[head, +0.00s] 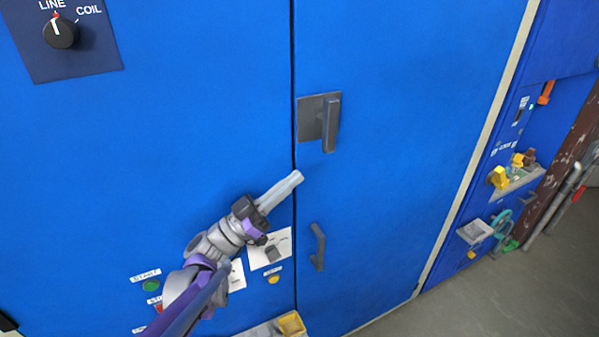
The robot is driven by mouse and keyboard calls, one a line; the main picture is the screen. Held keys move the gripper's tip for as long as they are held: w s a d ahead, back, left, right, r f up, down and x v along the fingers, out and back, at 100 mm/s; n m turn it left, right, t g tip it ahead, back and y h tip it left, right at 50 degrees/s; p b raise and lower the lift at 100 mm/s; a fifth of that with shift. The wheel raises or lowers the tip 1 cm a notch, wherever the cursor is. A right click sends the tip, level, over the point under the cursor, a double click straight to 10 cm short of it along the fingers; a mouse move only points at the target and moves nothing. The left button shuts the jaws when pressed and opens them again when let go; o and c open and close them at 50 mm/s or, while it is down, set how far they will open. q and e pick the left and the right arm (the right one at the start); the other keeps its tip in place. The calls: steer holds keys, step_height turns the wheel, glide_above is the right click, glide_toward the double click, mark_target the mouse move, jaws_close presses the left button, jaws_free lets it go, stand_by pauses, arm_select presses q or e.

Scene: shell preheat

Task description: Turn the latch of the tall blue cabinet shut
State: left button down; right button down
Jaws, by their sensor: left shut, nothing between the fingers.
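The tall blue cabinet (400,60) fills most of the head view, with a vertical seam between its left panel and right door. The latch (331,122) is a dark grey lever on a square plate, just right of the seam. Its lever points down, nearly upright. My left gripper (297,177) is shut and empty. Its fingertips are near the seam, below and left of the latch, and appear apart from it. A dark pull handle (318,247) is lower on the door. My right gripper is not in view.
A rotary knob (62,32) marked LINE and COIL is at upper left. Labelled buttons (151,285) are at lower left, behind my left arm. A yellow bin (291,323) is at the bottom. Open grey floor (460,300) and a shelf with yellow items (498,178) are at right.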

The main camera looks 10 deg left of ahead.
arm_select(q)
steer(key=shift+s+a+f+b, duration=0.2)
steer(key=shift+s+a+f, duration=0.05)
steer(key=shift+a+f, duration=0.3)
steer(key=shift+s+a+f+b, duration=0.15)
steer(key=shift+s+a+f, duration=0.1)
steer(key=shift+a+f, duration=0.25)
steer(key=shift+d+f, duration=0.1)
steer(key=shift+d, duration=0.05)
steer(key=s+d+f+n+g+y, duration=0.3)
steer(key=s+f+g+y, duration=0.15)
steer(key=s+f, duration=0.35)
steer(key=s+d+f+n+g+y, duration=0.3)
steer(key=s+f+y, duration=0.25)
steer(key=f, duration=0.45)
steer(key=s+a+f+n+y, duration=0.2)
steer(key=s+a+f+y, duration=0.2)
steer(key=a, duration=0.3)
steer(key=s+a+f+n+y, duration=0.3)
steer(key=s+a+f+y, duration=0.2)
steer(key=a+y, duration=0.1)
steer(key=shift+s+a+f, duration=0.2)
steer(key=shift+s+a, duration=0.05)
steer(key=shift+a, duration=0.35)
